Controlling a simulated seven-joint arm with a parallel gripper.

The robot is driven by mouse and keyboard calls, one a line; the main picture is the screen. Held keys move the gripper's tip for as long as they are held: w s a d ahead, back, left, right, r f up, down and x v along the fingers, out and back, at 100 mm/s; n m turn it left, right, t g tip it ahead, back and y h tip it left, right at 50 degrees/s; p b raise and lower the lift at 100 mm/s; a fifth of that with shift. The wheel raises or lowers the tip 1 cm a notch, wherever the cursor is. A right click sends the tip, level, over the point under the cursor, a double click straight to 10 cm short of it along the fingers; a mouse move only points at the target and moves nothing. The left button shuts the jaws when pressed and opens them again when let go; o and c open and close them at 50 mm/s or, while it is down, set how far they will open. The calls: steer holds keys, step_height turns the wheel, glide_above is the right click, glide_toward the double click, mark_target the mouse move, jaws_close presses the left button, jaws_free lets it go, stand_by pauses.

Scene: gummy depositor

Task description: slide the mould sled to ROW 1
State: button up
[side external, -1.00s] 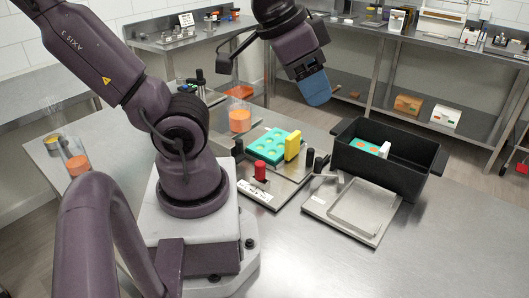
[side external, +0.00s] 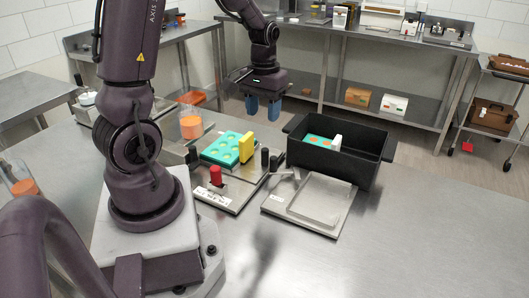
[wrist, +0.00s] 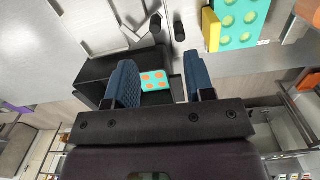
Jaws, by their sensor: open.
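The mould sled carries a teal mould (side external: 228,149) with round cavities, on a metal base with a red knob (side external: 215,176) at its front. A yellow block (side external: 246,147) stands upright at the mould's right edge. The mould also shows at the upper right of the wrist view (wrist: 238,20), with the yellow block (wrist: 211,30) beside it. My gripper (side external: 263,112) points down, blue fingers apart and empty, above and behind the sled. In the wrist view my gripper (wrist: 161,75) is well apart from the sled. Row markings are too small to read.
A black bin (side external: 365,162) right of the sled holds another teal mould (side external: 318,141) with orange fill and a white block. A metal tray plate (side external: 335,212) lies in front of the bin. A jar of orange liquid (side external: 190,125) stands behind the sled. The right foreground is clear.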

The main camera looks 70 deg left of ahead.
steer(key=n, duration=0.2)
glide_above(265, 149)
steer(key=s+d, duration=0.2)
step_height(265, 149, down, 4)
steer(key=w+a, duration=0.2)
step_height(265, 149, down, 13)
steer(key=shift+a+r, duration=0.1)
steer(key=shift+r, duration=0.05)
steer(key=shift+c, duration=0.3)
